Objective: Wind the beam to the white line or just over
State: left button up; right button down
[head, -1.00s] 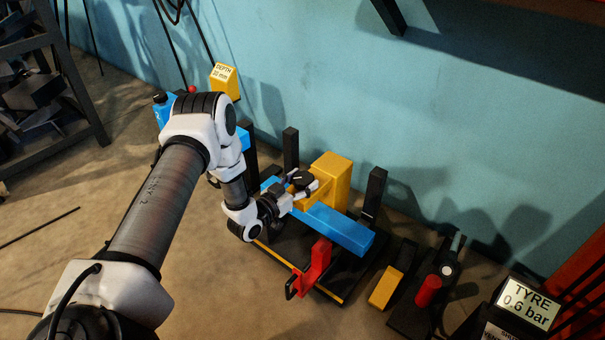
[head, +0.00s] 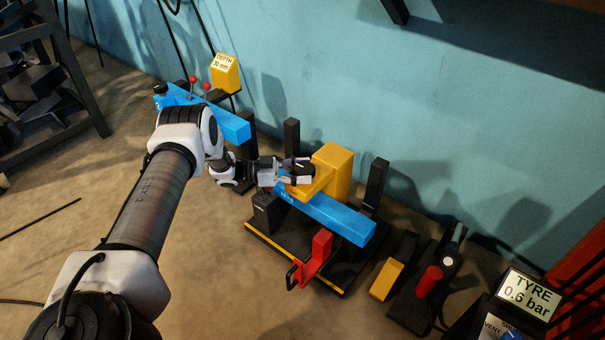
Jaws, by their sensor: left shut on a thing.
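A blue beam (head: 335,222) lies slantwise across a black stand, with a yellow block (head: 335,172) behind it. My left gripper (head: 297,172) comes in from the left, beside the yellow block and above the beam's left end. It is shut on a black knob (head: 301,168), which its fingers partly cover. Small pale marks show on the beam near its left end, too small to read. I cannot make out a white line. My right gripper is not in view.
A red clamp-like part (head: 316,258) stands at the stand's front. A second blue beam (head: 212,112), red-knobbed levers and a yellow depth display (head: 225,73) are at the back left. A tyre gauge box (head: 527,295) is at the lower right. Floor at left is mostly clear.

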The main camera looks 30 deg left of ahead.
pick_arm(q)
jog(key=shift+m+g+h, duration=0.3)
jog(key=shift+g, duration=0.1)
jog(key=o, duration=1.1)
jog(key=shift+w, duration=0.1)
jog(key=shift+o, duration=0.2)
jog(key=v, duration=1.2)
